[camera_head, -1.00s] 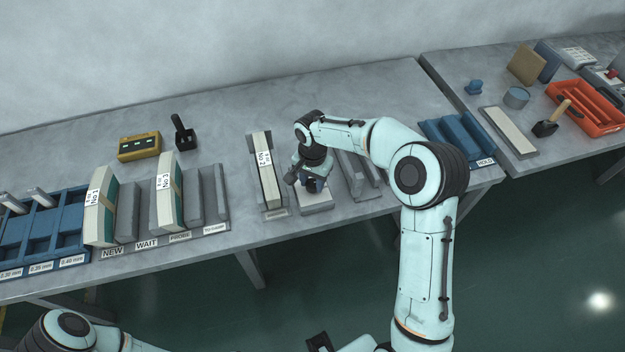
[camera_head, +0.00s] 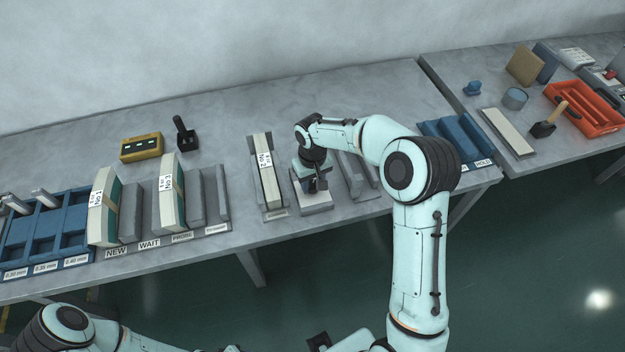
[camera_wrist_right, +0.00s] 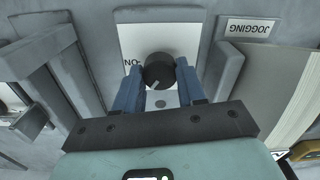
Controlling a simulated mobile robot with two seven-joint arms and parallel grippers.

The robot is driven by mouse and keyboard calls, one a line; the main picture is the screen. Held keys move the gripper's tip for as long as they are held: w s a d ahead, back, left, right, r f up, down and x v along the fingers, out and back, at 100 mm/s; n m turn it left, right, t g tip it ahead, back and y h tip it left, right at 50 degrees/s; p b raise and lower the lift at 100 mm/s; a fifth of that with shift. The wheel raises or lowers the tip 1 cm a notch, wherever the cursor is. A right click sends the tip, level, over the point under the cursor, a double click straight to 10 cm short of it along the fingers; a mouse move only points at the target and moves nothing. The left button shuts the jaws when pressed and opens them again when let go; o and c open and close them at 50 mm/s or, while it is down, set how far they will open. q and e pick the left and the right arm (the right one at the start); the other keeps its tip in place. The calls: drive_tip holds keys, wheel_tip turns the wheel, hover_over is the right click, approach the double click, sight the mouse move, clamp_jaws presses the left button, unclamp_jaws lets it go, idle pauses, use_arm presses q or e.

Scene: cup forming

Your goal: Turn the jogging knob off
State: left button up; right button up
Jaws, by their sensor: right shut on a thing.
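The jogging knob (camera_wrist_right: 158,69) is a round black knob on a white plate, seen in the right wrist view. The word ON stands upside down beside it, at its left. A pale mark on the knob points toward the lower left in this view. My right gripper (camera_wrist_right: 160,82) has its blue fingers on either side of the knob and is shut on it. In the head view my right gripper (camera_head: 316,184) is over the jogging station (camera_head: 313,201) and hides the knob. My left arm shows only partly at the lower left; its gripper is not seen.
A labelled block stack (camera_head: 265,170) stands in a holder just left of the jogging station. Grey upright plates (camera_head: 355,175) stand close at its right. A yellow box (camera_head: 141,147) is farther back. An orange tray (camera_head: 590,108) lies on the right table.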

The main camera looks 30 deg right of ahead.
sight(313, 184)
use_arm(q)
drive_tip(key=shift+w+r+p, duration=0.6)
drive_tip(key=shift+w+r, duration=0.05)
drive_tip(key=shift+r, duration=0.25)
use_arm(e)
drive_tip(key=n, duration=0.7)
drive_tip(key=o, duration=1.1)
drive_tip(key=shift+c, duration=0.2)
use_arm(q)
drive_tip(key=shift+w+r+p, duration=0.5)
drive_tip(key=shift+w+r, duration=0.1)
drive_tip(key=shift+r, duration=0.05)
use_arm(e)
wheel_tip(313, 184, up, 13)
drive_tip(key=shift+r, duration=0.15)
use_arm(q)
drive_tip(key=shift+s, duration=0.1)
